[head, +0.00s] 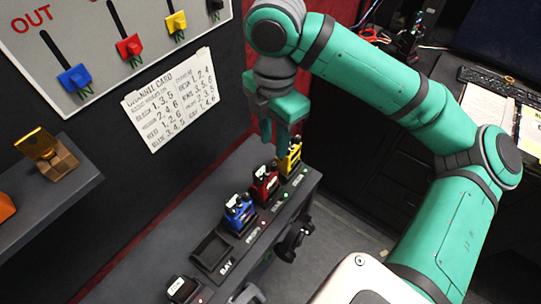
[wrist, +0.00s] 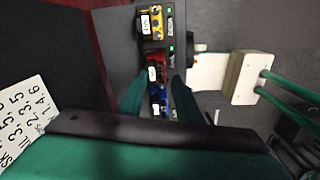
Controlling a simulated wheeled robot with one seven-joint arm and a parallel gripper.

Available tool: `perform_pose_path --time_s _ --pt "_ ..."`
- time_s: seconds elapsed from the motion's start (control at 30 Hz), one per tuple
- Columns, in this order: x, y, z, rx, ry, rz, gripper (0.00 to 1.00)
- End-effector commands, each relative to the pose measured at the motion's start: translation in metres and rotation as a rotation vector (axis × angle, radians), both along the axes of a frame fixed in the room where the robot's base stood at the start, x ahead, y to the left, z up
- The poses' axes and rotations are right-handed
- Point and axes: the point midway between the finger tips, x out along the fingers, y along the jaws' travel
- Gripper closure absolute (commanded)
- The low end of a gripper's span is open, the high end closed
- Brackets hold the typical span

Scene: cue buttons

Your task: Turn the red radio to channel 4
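The red radio (head: 265,185) stands upright on the dark bench between the blue radio (head: 239,212) and the yellow radio (head: 290,156). In the wrist view the red radio (wrist: 153,73) shows between my fingers, with the blue radio (wrist: 158,100) just below it and the yellow radio (wrist: 150,22) above. Their pale displays are too small to read. My gripper (head: 275,141) points down above and behind the radios; in the wrist view (wrist: 160,85) its fingers are apart with nothing held. The channel card (head: 171,99) on the wall lists number triples.
An empty bay (head: 212,251) and a black device (head: 183,289) lie left of the radios. A slider panel (head: 120,40) is on the wall, and a shelf (head: 80,182) at left holds a brown block (head: 58,161).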

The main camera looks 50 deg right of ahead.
Motion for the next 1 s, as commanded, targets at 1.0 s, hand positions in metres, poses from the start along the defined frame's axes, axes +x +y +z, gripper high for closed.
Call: perform_pose_path --time_s 1.0 --pt "-0.001 -0.001 -0.081 0.0 -0.001 -0.003 0.95"
